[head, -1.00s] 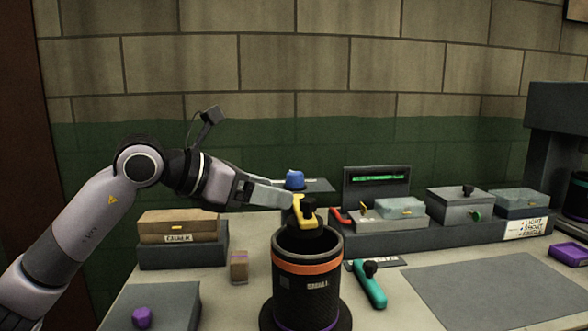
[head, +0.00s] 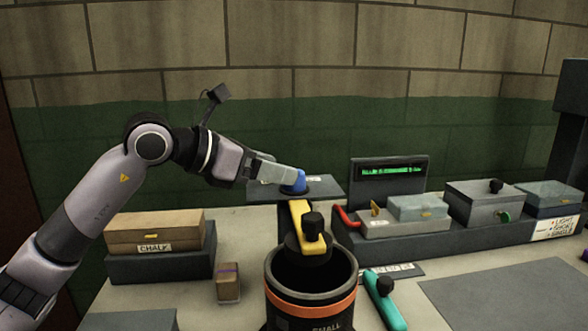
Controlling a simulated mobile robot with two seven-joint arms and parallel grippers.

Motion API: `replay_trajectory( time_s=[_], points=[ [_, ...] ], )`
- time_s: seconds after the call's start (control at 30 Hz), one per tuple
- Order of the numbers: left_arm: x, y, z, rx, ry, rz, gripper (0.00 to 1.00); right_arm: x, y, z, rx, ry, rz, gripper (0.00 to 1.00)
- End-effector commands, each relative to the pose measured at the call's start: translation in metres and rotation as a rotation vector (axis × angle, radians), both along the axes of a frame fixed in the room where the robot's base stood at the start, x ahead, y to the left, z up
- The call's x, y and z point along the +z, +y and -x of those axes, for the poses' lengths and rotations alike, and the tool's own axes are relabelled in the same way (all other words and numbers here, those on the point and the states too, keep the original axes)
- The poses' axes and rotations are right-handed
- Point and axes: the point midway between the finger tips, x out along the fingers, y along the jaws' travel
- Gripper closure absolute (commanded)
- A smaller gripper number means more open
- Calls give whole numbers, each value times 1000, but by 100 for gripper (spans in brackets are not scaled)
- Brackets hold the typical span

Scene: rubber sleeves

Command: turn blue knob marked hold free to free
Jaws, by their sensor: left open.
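The blue knob (head: 295,182) sits on a dark plate (head: 330,189) at the back of the bench, left of the green-lit display. A pale label shows on the plate, but its writing is too small to read. My left gripper (head: 298,181) reaches in from the left with its fingers at the knob. Its jaws are open, and the near finger overlaps the knob's left side. I cannot tell whether the fingers touch it. The far finger is hidden. My right gripper is not in view.
A dark cylinder with an orange band (head: 312,300) stands in front of the knob, with a yellow-handled part (head: 303,228) above its mouth. A chalk box (head: 155,232) is at left. A display unit (head: 390,175) and grey boxes (head: 485,203) stand at right. A teal lever (head: 384,300) lies in front.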

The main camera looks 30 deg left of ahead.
Motion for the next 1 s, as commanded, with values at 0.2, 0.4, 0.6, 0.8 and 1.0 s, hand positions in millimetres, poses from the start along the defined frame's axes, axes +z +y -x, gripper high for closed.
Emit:
replay_trajectory(
  time_s=[0.2, 0.4, 0.6, 0.8, 1.0],
  points=[
    [-11, -16, -26, -2, 0, 2, 33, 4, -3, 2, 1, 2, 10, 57],
    [-18, -23, -39, -1, 0, 0, 33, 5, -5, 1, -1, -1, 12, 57],
    [-19, -24, -40, 0, 0, -1, 33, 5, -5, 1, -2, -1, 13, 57],
    [-19, -24, -40, 0, 0, -1, 65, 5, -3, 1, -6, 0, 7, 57],
    [-19, -24, -40, -1, 0, 0, 85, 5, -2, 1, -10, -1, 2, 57]
  ],
)
